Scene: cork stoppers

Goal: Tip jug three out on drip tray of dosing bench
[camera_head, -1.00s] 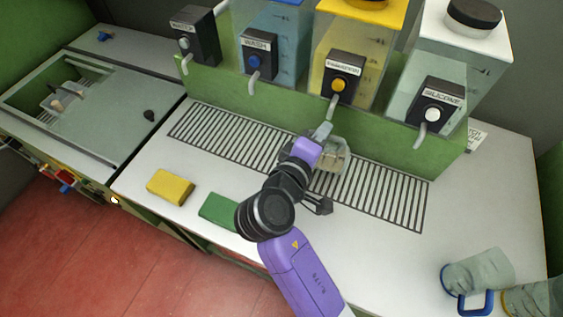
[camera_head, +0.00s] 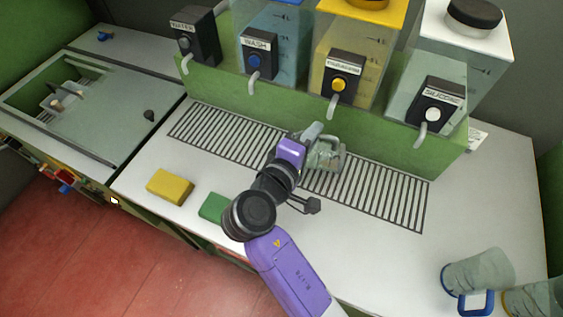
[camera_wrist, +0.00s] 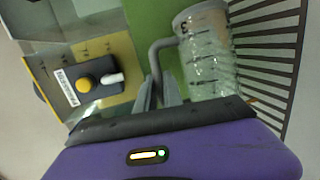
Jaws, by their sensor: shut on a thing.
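My gripper (camera_head: 312,133) is shut on the grey handle (camera_wrist: 158,55) of a clear measuring jug (camera_head: 325,155). The jug is over the slatted drip tray (camera_head: 395,200), in front of the yellow-capped dispenser. In the wrist view the jug (camera_wrist: 210,60) lies tilted, with dark scale marks and what looks like a 3 near its rim. I see no clear body of liquid in it. My gripper fingers (camera_wrist: 160,92) meet at the handle. I cannot tell whether the jug touches the slats.
Several dispensers with taps stand behind the tray; the yellow one (camera_head: 340,85) is nearest the jug. A yellow sponge (camera_head: 170,187) and a green block (camera_head: 213,206) lie front left. A sink (camera_head: 75,115) is left.

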